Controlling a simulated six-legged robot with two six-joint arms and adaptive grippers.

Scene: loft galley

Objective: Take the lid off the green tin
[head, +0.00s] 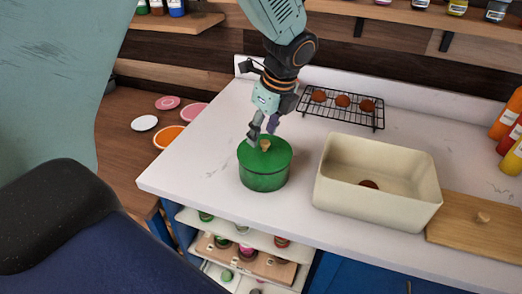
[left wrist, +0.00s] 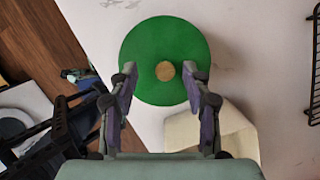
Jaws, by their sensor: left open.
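The green tin (head: 264,182) stands upright on the white counter, near its front left edge. Its green lid (head: 277,157) is on it, with a small round wooden knob (head: 265,145) in the middle. My left gripper (head: 262,134) is over the lid, pointing down, open and empty. In the left wrist view the knob (left wrist: 165,71) lies between the two spread fingertips (left wrist: 162,82), with a gap on each side. Whether the fingertips are level with the knob or above it is hard to tell.
A cream bin (head: 360,205) with a brown item inside stands right of the tin. A black wire rack (head: 330,112) with brown round items is behind. A wooden board (head: 460,235) with a knob and several bottles (head: 508,120) are at the right. Open shelves lie below the counter.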

